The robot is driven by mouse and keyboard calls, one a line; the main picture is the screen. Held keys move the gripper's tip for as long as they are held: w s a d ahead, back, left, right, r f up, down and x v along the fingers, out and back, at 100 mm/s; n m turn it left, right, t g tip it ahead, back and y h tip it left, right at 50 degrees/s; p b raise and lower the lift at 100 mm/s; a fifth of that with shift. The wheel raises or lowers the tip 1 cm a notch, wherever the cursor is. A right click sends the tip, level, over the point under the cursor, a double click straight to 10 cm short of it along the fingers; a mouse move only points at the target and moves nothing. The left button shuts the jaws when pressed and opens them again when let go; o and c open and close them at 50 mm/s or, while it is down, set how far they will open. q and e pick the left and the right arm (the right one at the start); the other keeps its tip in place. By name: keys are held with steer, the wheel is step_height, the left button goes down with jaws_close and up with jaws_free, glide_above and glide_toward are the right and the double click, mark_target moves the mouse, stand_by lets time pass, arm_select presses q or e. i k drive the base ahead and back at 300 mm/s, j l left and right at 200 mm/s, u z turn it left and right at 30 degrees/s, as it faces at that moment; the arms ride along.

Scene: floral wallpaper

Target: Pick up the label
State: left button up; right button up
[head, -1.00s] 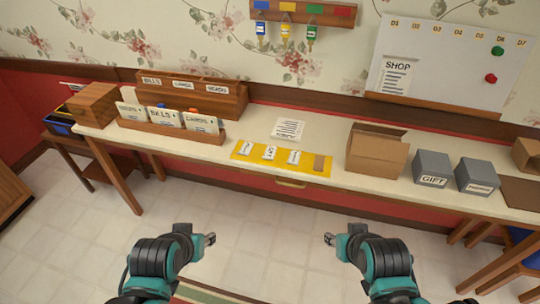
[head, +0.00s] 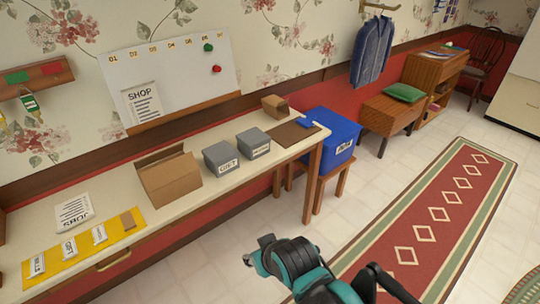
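Several white labels are in view. Three small printed ones lie in a row on a yellow mat (head: 80,262) at the table's front left: a left label (head: 38,265), a middle label (head: 69,248) and a right label (head: 99,234). A brown square (head: 128,220) is at the mat's right end. My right gripper (head: 247,259) is over the floor in front of the table, well to the right of the mat and apart from everything. Its fingers are too small to read. My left gripper is out of view.
On the table (head: 120,190) are a printed sheet (head: 74,210), an open cardboard box (head: 170,180), grey boxes (head: 221,158) (head: 253,143) and a brown mat (head: 293,135). A labelled blue bin (head: 335,140) stands beyond the table's right end.

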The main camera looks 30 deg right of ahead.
mark_target(69, 249)
steer(key=z, duration=0.55)
steer(key=u, duration=1.4)
steer(key=k, duration=0.05)
